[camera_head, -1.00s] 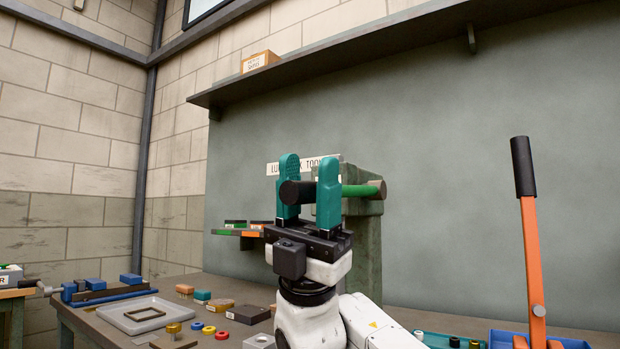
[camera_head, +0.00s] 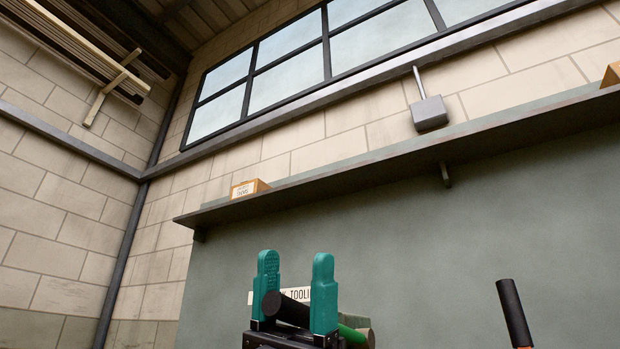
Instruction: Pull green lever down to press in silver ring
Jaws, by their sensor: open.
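My gripper (camera_head: 295,272) is at the bottom of the view, with its two teal fingers pointing up and spread apart. The green lever (camera_head: 353,336) lies level at the fingers, with its black grip (camera_head: 290,310) toward the left. The end of the grip overlaps the left finger in the picture, and the right finger covers part of the lever. I cannot tell whether either finger touches the grip. The press body and the silver ring are below the view.
A dark shelf (camera_head: 420,160) runs along the wall above, holding a small box (camera_head: 249,188). An orange-handled tool with a black grip (camera_head: 514,312) stands at the lower right. A partly hidden white sign (camera_head: 298,293) is behind the fingers. The bench top is out of view.

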